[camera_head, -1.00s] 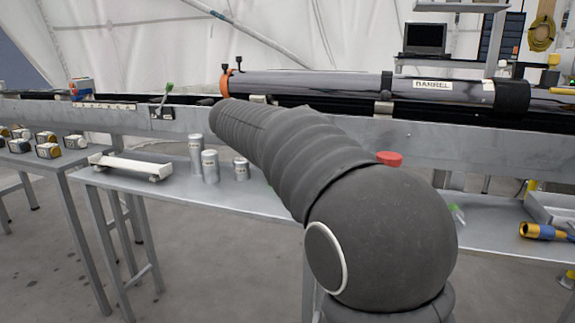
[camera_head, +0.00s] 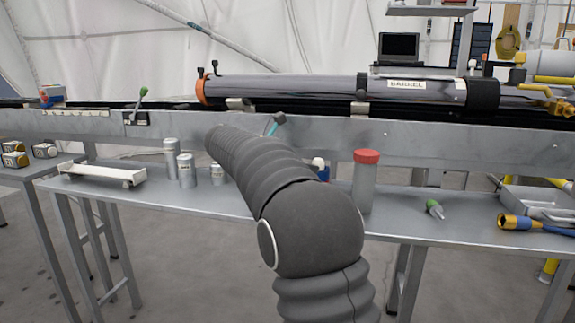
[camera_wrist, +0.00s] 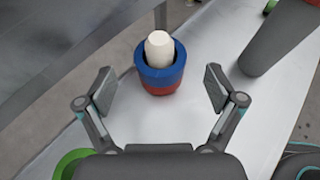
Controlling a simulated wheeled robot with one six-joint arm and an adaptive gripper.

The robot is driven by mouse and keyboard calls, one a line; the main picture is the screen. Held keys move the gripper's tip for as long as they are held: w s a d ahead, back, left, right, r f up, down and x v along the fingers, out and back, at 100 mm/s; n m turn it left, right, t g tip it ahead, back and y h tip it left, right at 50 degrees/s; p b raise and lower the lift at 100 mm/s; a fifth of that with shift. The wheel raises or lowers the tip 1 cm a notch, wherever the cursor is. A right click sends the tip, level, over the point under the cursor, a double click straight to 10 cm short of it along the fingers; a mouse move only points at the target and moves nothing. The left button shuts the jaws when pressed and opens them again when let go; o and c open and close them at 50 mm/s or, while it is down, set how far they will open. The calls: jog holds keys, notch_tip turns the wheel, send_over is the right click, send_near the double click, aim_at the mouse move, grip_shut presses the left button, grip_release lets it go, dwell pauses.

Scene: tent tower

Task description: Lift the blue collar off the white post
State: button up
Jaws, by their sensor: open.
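The white post (camera_wrist: 159,46) stands upright on the table, its rounded top showing in the wrist view. The blue collar (camera_wrist: 152,79) is around the post, with a red part below it. My gripper (camera_wrist: 158,88) is open, with one finger on each side of the collar and a gap to both; it holds nothing. In the head view the white post (camera_head: 318,163) and a bit of the blue collar (camera_head: 324,174) show just beyond my arm, which hides the rest of them and most of my gripper.
A grey cylinder with a red cap (camera_head: 365,185) stands close to the right of the post. Several silver canisters (camera_head: 187,170) and a white bracket (camera_head: 102,174) are on the left. A long rail runs behind.

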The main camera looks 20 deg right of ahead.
jog(key=shift+b+x, duration=0.45)
jog(key=shift+x, duration=2.3)
jog(key=c, duration=1.3)
jog(key=o, duration=0.3)
jog(key=shift+c, duration=1.3)
jog(key=shift+r+p, duration=3.65)
jog(key=shift+p, duration=0.8)
